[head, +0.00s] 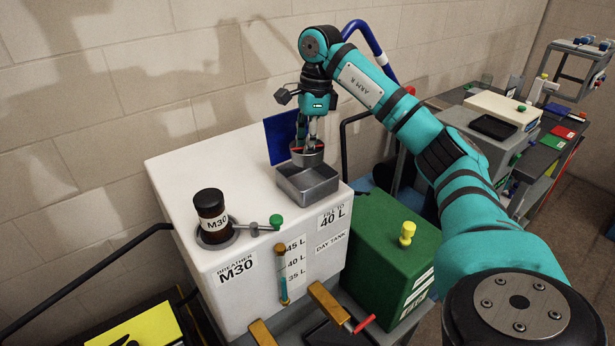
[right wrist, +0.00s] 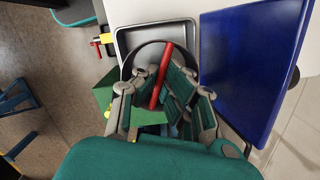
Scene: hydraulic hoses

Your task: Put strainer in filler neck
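The strainer (head: 307,157) is a round grey metal cup with a red bar across its top. It is at the back of a square grey metal tray (head: 322,187) on the white tank; I cannot tell its exact height over the tray. My right gripper (head: 306,143) points down with its fingers on both sides of the red bar (right wrist: 163,76), shut on it. The strainer's rim (right wrist: 150,47) shows behind the fingers in the right wrist view. A dark M30 canister (head: 211,209) stands in a grey ring (head: 217,238) on the tank's left. No open filler neck is clearly visible. My left gripper is not in view.
A blue panel (head: 281,137) stands behind the tray. A lever with a green knob (head: 276,221) lies beside the canister. A green box (head: 385,262) with a yellow knob stands right of the tank. The tank top (head: 235,170) is clear between canister and tray.

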